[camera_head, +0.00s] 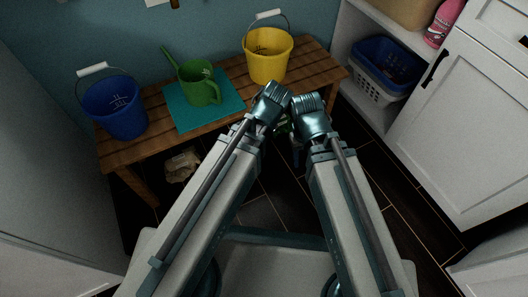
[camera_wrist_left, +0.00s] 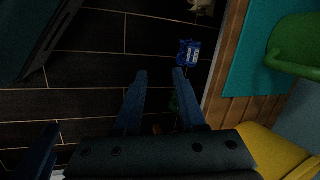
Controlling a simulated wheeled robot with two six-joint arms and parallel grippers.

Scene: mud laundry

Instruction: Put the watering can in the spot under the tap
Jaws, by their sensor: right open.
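The green watering can (camera_head: 199,84) stands upright on a teal mat (camera_head: 178,113) on the wooden bench, its spout pointing up and left. In the left wrist view part of the can (camera_wrist_left: 300,42) shows at the upper right, on the mat (camera_wrist_left: 245,65). My left gripper (camera_wrist_left: 160,75) is open and empty, its two fingers apart over the dark floor in front of the bench. My right gripper (camera_head: 297,154) is open below its wrist, mostly hidden in the head view. I cannot make out a tap for sure; only cut-off bits show at the top edge.
A blue bucket (camera_head: 115,108) stands on the bench left of the can, and a yellow bucket (camera_head: 268,57) right of it. A crumpled tan item (camera_head: 182,165) and a blue packet (camera_wrist_left: 189,53) lie on the floor. Shelves with a basket (camera_head: 374,91) and white cabinets are at the right.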

